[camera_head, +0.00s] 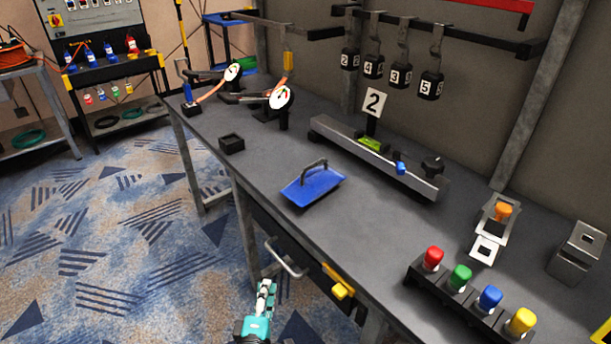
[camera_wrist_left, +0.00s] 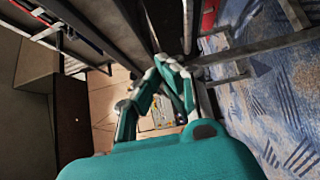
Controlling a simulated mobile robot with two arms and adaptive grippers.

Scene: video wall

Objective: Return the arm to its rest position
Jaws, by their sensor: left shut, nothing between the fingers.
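My left gripper (camera_head: 265,288) comes in at the bottom of the head view, teal with pale fingers. It is shut and empty, beside the front side of the dark workbench (camera_head: 225,108) and lower than its top. A grey bar handle (camera_head: 287,258) on the bench front is just beyond the fingertips; I cannot tell whether they touch. In the left wrist view the shut fingers (camera_wrist_left: 172,75) point past metal bars of the frame, with blue patterned carpet at right. My right gripper is not in view.
A yellow handle (camera_head: 338,283) sticks out from the bench front right of the gripper. On the bench are a blue trowel-like plate (camera_head: 312,187), a rail fixture (camera_head: 380,155) and coloured knobs (camera_head: 460,277). The carpet (camera_head: 110,240) at left is clear.

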